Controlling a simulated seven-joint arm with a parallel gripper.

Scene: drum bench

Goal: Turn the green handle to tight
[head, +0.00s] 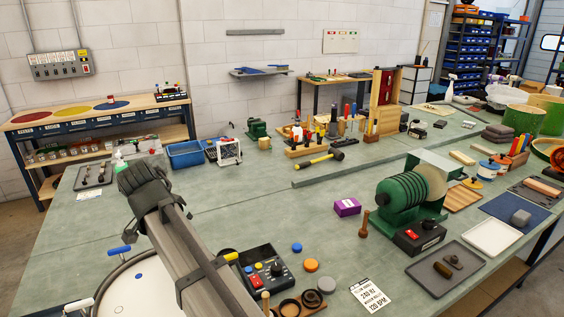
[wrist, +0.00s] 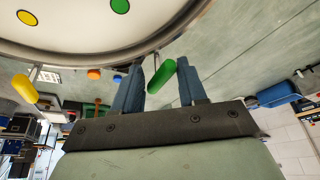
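The green handle (wrist: 161,77) shows in the wrist view, just outside the rim (wrist: 100,62) of the drum. It lies at a slant in the gap between the two blue fingers of my gripper (wrist: 162,64). The fingers stand apart, one on each side of it, and look open; whether either touches the handle I cannot tell. The pale drumhead (wrist: 75,22) has a green dot (wrist: 120,6) near this handle and a yellow dot (wrist: 27,17). In the head view the drum (head: 122,292) is at the bottom left; my arm hides the green handle and the gripper there.
A yellow handle (wrist: 24,88) and a blue handle (wrist: 279,94) stick out along the rim on either side. A control box (head: 262,271) with knobs stands close to the drum. Orange (head: 311,265) and blue (head: 297,247) discs lie nearby.

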